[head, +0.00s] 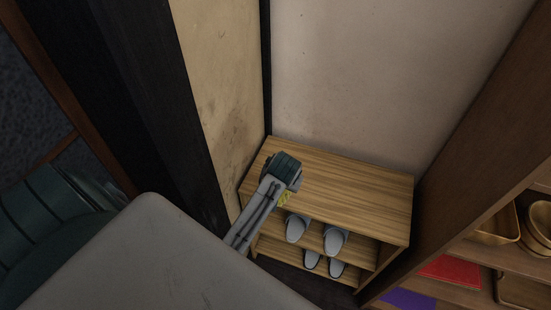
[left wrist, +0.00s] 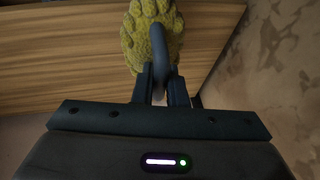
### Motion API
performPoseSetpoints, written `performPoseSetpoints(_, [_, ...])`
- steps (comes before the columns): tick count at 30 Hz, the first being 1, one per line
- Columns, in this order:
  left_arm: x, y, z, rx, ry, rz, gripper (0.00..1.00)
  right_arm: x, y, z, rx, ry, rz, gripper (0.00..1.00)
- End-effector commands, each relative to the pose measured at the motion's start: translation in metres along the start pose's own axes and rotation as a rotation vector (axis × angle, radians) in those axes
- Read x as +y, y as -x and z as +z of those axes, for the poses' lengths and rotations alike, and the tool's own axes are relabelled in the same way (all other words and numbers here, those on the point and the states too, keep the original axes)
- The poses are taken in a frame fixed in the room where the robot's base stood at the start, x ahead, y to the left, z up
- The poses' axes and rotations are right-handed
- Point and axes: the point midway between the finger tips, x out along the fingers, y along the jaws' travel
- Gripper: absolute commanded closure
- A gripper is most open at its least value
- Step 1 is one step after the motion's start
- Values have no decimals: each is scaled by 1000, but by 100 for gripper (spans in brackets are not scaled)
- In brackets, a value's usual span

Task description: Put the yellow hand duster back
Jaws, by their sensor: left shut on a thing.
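The yellow hand duster has a fuzzy yellow-green head (left wrist: 145,35) and a dark curved handle (left wrist: 158,60) in the left wrist view. My left gripper (left wrist: 163,88) is shut on the handle, with the fuzzy head beyond the fingertips. In the head view, my left gripper (head: 284,172) is over the left part of a wooden shoe shelf's top (head: 350,190). Only a small yellow patch of the duster (head: 285,198) shows beside it; the rest is hidden. I cannot tell whether the duster touches the shelf. My right gripper is not in view.
Several grey slippers (head: 297,228) sit in the shelf below. The visible shelf top is bare right of my gripper. Walls close in behind and left. At right, a brown shelving unit holds a red item (head: 450,270), a purple item (head: 408,299) and baskets (head: 497,226).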

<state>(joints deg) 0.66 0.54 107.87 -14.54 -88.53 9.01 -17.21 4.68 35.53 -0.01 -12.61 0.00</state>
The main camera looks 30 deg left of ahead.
Motion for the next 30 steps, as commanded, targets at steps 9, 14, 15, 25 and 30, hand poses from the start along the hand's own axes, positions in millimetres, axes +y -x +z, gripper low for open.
performPoseSetpoints(9, [-38, -39, -64, 0, 0, -3, 100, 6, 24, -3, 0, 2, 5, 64])
performPoseSetpoints(14, [-46, -52, -79, 0, -1, 0, 100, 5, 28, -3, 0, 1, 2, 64])
performPoseSetpoints(15, [-47, -53, -81, 0, -1, 0, 100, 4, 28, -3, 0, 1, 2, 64])
performPoseSetpoints(25, [-41, -84, -69, -1, -2, 2, 100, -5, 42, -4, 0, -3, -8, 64])
performPoseSetpoints(30, [-40, -87, -68, 0, -2, 1, 100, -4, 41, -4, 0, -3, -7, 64])
